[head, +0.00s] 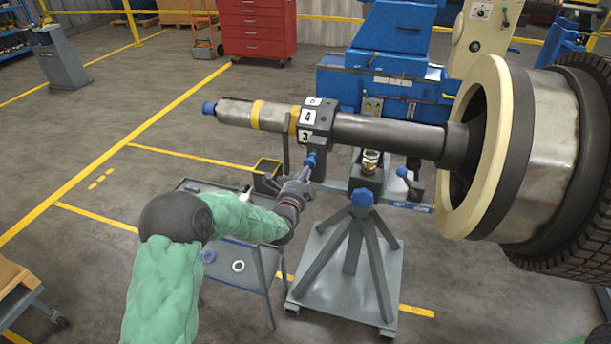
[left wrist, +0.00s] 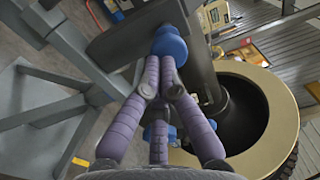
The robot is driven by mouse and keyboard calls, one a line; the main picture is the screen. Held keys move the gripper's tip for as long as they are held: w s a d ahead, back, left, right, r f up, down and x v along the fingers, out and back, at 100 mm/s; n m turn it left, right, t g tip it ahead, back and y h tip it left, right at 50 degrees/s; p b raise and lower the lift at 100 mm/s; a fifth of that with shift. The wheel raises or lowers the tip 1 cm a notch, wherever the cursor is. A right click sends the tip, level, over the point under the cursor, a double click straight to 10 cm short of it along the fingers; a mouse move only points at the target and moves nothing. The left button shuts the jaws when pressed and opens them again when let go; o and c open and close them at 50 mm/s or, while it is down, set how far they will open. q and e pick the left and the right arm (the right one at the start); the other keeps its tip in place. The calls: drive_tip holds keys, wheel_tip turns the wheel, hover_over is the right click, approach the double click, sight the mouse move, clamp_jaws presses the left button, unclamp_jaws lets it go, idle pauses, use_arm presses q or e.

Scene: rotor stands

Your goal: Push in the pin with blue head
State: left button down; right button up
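The pin with the blue head (head: 311,159) is at the underside of the dark numbered block (head: 316,117) on the rotor shaft. In the left wrist view, the blue head (left wrist: 170,44) is large and round, against a dark block face. My left gripper (head: 307,172) is just below the head, pointing up at it. Its purple fingers (left wrist: 161,68) are drawn together, with their tips at the near side of the head and seemingly touching it. They do not appear to wrap around it. The pin's shank is hidden. My right gripper is not in view.
A grey stand with a blue knob (head: 362,197) is right of my left gripper. The shaft (head: 390,136) runs right to a large cream-rimmed wheel (head: 475,150). A low grey table (head: 230,262) with small rings is below my arm. Open floor lies left.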

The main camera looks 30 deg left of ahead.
sight(309, 164)
use_arm(q)
drive_tip(key=shift+w, duration=0.25)
drive_tip(key=b+x, duration=0.1)
drive_tip(key=x, duration=0.2)
drive_tip(key=shift+w+a+f+b, duration=0.15)
drive_tip(key=shift+w+b, duration=0.2)
drive_tip(key=shift+w, duration=0.05)
drive_tip(key=shift+r, duration=0.3)
drive_tip(key=shift+a, duration=0.1)
